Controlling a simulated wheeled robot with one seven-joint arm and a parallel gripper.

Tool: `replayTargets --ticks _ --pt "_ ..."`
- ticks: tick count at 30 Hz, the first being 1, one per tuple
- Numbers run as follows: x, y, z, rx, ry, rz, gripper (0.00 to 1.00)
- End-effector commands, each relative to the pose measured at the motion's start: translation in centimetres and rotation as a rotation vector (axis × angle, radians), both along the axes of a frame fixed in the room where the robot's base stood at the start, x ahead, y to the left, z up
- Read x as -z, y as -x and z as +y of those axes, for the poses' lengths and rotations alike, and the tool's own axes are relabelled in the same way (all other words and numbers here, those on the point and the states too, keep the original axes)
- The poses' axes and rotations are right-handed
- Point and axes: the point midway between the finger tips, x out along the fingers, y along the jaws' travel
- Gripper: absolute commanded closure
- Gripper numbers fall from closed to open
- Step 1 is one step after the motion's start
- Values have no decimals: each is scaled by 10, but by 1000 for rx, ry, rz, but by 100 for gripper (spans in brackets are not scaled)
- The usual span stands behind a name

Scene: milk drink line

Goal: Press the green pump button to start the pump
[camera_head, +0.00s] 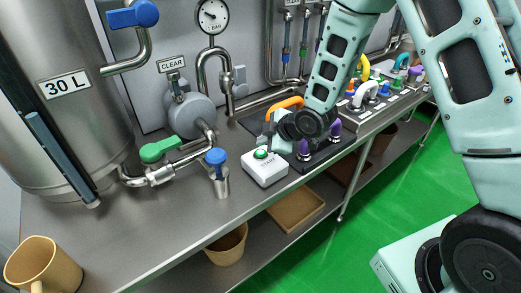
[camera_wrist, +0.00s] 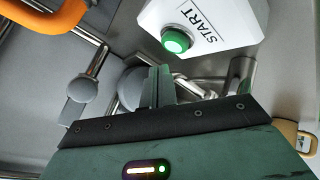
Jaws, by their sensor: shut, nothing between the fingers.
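The green pump button (camera_head: 262,154) sits on top of a white box labelled START (camera_head: 266,173) on the steel counter. In the wrist view the round green button (camera_wrist: 177,40) shows on the white box (camera_wrist: 235,15), ahead of my fingers and slightly right. My gripper (camera_wrist: 160,76) is shut with nothing between its fingers. In the head view my gripper (camera_head: 271,137) is just behind the box, partly hidden by my wrist. I see a gap between fingers and button in the wrist view, but cannot judge its depth. The button is uncovered.
An orange handle (camera_head: 285,103) and purple-topped parts (camera_head: 304,147) lie close to my wrist. A tan mug (camera_head: 42,267) stands at the counter's left. The counter between is clear.

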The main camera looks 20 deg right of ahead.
Motion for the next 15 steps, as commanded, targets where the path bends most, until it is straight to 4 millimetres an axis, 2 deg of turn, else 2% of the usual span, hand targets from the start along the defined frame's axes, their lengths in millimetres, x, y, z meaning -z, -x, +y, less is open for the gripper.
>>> replayTargets --ticks 3,15 --pt "-16 0 0 0 -1 -1 100" --pt "-52 0 0 1 0 -1 100"
